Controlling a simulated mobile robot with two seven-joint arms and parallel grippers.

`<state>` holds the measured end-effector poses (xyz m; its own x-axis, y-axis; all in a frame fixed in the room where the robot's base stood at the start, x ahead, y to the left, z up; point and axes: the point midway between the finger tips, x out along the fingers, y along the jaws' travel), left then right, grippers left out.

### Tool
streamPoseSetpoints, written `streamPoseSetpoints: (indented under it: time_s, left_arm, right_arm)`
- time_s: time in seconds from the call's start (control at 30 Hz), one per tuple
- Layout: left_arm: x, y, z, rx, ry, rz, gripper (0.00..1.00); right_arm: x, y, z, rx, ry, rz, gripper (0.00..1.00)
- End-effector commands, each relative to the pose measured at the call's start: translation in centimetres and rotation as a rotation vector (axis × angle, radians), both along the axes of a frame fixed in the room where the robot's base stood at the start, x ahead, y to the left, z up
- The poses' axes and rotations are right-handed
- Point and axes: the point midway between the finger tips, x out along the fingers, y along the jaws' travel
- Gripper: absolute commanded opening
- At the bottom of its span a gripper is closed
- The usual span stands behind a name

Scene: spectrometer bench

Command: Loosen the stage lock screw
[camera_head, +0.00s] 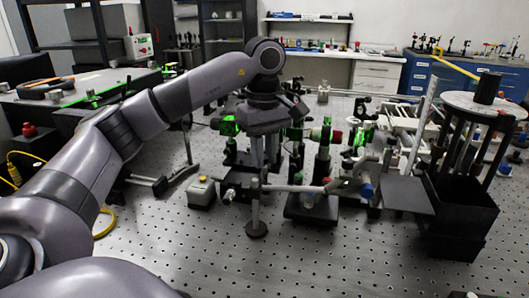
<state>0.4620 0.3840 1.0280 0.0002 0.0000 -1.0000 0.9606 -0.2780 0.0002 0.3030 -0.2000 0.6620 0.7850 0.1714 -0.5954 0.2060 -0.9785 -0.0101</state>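My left arm reaches in from the left, and its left gripper (264,160) points down over the optics in the middle of the bench. Its two fingers look apart, with nothing visible between them. A slim post on a round foot (256,229) stands just below and in front of the fingers. A dark stage-like mount (310,207) stands right of it, with a small red knob (326,181) near its top. A blue knob (367,190) shows farther right. I cannot tell which part is the stage lock screw. My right gripper is not in view.
A small grey box with a yellow top (202,191) sits left of the post. Several optics mounts crowd the centre. A tall black frame with a round top plate (484,105) stands at right. The front of the perforated bench (300,262) is largely clear.

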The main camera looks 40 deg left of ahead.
Motion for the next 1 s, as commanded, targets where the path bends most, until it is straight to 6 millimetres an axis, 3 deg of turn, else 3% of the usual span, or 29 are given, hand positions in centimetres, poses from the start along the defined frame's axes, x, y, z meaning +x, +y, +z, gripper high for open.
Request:
streamPoseSetpoints:
  time_s: [0.07, 0.47, 1.0]
  left_arm:
    - [0.0, 0.0, 0.0, 0.000, 0.000, 0.000, 0.00]
    - [0.0, 0.0, 0.1, 0.000, 0.001, 0.046, 0.00]
    - [0.1, 0.0, 0.3, 0.000, 0.002, 0.470, 0.00]
  right_arm:
    - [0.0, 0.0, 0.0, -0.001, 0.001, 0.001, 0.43]
    - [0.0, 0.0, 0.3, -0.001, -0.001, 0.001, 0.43]
    - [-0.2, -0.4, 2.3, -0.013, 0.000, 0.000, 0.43]
